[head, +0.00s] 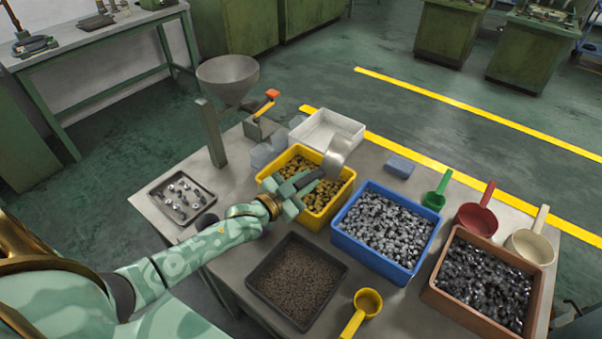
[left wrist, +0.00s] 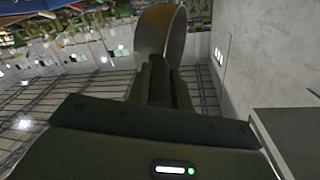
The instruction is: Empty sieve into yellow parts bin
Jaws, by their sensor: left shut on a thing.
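The yellow parts bin (head: 268,182) stands in the middle of the table and holds small brass-coloured parts. My left gripper (head: 312,181) is over this bin, shut on the handle of the grey metal sieve (head: 338,154). The sieve is tipped on its side above the bin's far right part. Its round metal wall also shows in the left wrist view (left wrist: 162,28), just beyond my fingers (left wrist: 160,85). The inside of the sieve is hidden, so I cannot tell whether parts are in it. My right gripper is not in view.
A blue bin (head: 350,252) stands right of the yellow one, a brown bin (head: 436,297) farther right. A dark tray (head: 262,283) lies in front. A white tray (head: 303,134) and grey funnel (head: 228,75) stand behind. Several scoops, including a red one (head: 477,217), lie at the right.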

